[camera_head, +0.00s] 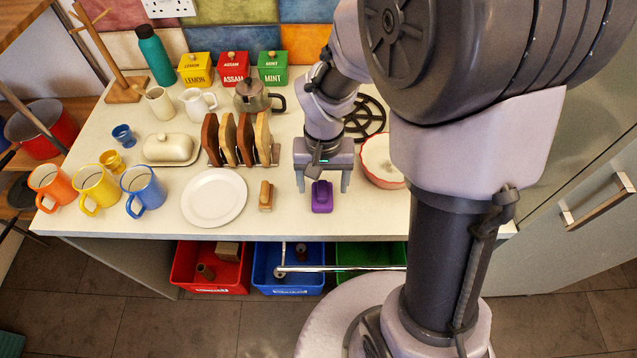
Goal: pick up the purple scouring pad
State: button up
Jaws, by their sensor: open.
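The purple scouring pad (321,198) lies on the white worktop near its front edge, right of a small wooden brush. It has a raised part on top like a handle. My gripper (323,187) points down over the pad, with its two fingers apart. One finger shows to the left of the pad and the other to the right. Nothing is held between them. I cannot tell exactly how high the fingertips are above the worktop.
A wooden brush (266,196) and a white plate (214,198) lie to the left. A bowl with a red rim (382,160) stands close on the right. A toast rack (240,140) stands behind left. Red (208,284) and blue (290,284) bins sit below the front edge.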

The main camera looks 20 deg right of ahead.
aim_at(323, 189)
jog(key=f, duration=0.1)
jog(key=f+b, duration=0.1)
jog(key=f, duration=0.1)
jog(key=w+f+b, duration=0.1)
jog(key=f, duration=0.1)
jog(key=shift+d+f, duration=0.15)
jog(key=shift+f, duration=0.05)
jog(key=shift+s+r, duration=0.1)
jog(key=shift+r, duration=0.05)
grip_shut()
notch_tip(323, 189, up, 4)
jog(key=shift+r+p, duration=0.1)
jog(key=shift+p, duration=0.9)
jog(key=s+d+b, duration=0.3)
jog(key=s+b, duration=0.5)
jog(key=s, duration=0.7)
jog(key=shift+s+d+r, duration=0.15)
jog(key=shift+s+r, duration=0.15)
jog(key=shift+r, duration=0.1)
